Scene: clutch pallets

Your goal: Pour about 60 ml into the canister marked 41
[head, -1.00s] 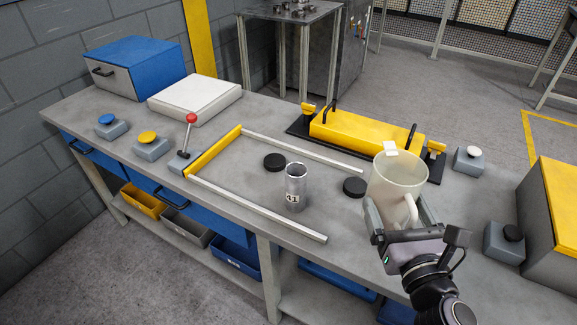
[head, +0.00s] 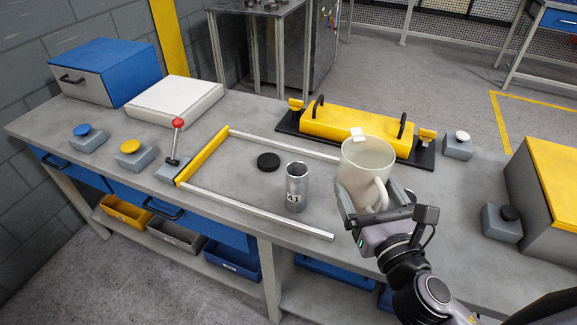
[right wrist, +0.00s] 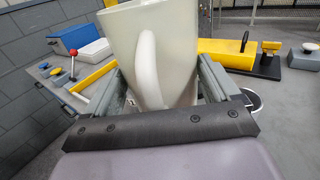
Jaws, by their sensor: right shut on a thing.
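The canister marked 41 (head: 296,187) is a grey metal cylinder standing upright and open-topped on the bench, inside the rail frame. My right gripper (head: 372,205) is shut on a cream jug (head: 367,165) with a handle and a small pale tab at its rim. The jug is about upright and is to the right of the canister, apart from it. The jug (right wrist: 150,60) also fills the middle of the right wrist view, between the fingers. Its liquid level cannot be read clearly. My left gripper is not in view.
A black disc (head: 268,161) lies behind the canister. Pale rails (head: 260,208) and a yellow bar (head: 203,156) surround that area. A red-knobbed lever (head: 177,140) stands left. A yellow fixture (head: 345,127) sits behind, and a black-button box (head: 502,222) stands right.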

